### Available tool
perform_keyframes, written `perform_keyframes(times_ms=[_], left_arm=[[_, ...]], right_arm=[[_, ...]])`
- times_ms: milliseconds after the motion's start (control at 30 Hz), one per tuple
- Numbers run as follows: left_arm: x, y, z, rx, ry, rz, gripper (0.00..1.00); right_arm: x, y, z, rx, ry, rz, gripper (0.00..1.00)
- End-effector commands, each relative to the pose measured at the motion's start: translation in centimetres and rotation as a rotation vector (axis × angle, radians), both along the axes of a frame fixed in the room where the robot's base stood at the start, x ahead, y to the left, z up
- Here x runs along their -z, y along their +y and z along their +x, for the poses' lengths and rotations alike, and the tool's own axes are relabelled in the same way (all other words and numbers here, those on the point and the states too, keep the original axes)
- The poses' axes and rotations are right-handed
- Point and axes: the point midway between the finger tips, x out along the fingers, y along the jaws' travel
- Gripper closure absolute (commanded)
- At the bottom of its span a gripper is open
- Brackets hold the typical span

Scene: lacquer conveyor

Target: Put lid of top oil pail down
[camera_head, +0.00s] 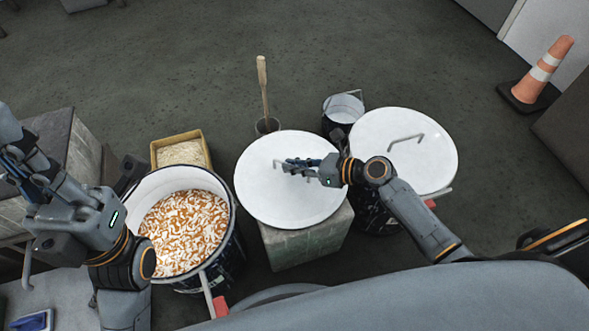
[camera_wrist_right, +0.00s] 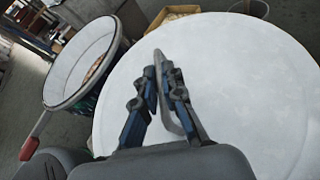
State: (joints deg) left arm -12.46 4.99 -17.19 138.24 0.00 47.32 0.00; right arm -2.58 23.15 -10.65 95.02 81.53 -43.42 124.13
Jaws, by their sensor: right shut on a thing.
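A round white lid (camera_head: 262,207) is in the middle of the head view, over a worn grey-green block (camera_head: 300,246). I cannot tell whether it touches the block. My right gripper (camera_head: 291,166) is shut on the lid's grey handle (camera_wrist_right: 160,65). The lid also fills much of the right wrist view (camera_wrist_right: 240,90). To its left stands an open dark pail (camera_head: 226,262) with an orange and white swirled filling. To its right is a dark pail covered by another white lid (camera_head: 430,165). My left gripper (camera_head: 18,168) is over the left side; its finger opening is unclear.
A yellow tub (camera_head: 157,147) of pale material stands behind the open pail. A small pail (camera_head: 343,106) and a pot with a wooden-handled tool (camera_head: 262,88) stand behind the lid. An orange cone (camera_head: 545,70) is at the far right. The floor behind is mostly clear.

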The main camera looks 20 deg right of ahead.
Motion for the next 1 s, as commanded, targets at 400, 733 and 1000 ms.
perform_keyframes(times_ms=[400, 733, 1000], left_arm=[[-0.2, 0.0, 0.0, -0.001, -0.003, 0.001, 1.0], [-0.2, 0.0, 0.0, 0.0, -0.003, 0.001, 1.0], [-0.5, 0.1, -0.2, 0.0, 0.008, -0.003, 1.0]], right_arm=[[0.3, 0.0, 0.0, 0.0, 0.0, 0.0, 0.87], [0.3, 0.0, 0.0, 0.0, 0.0, 0.0, 0.69], [-0.9, -1.4, -1.1, 0.002, 0.003, -0.002, 0.69]])
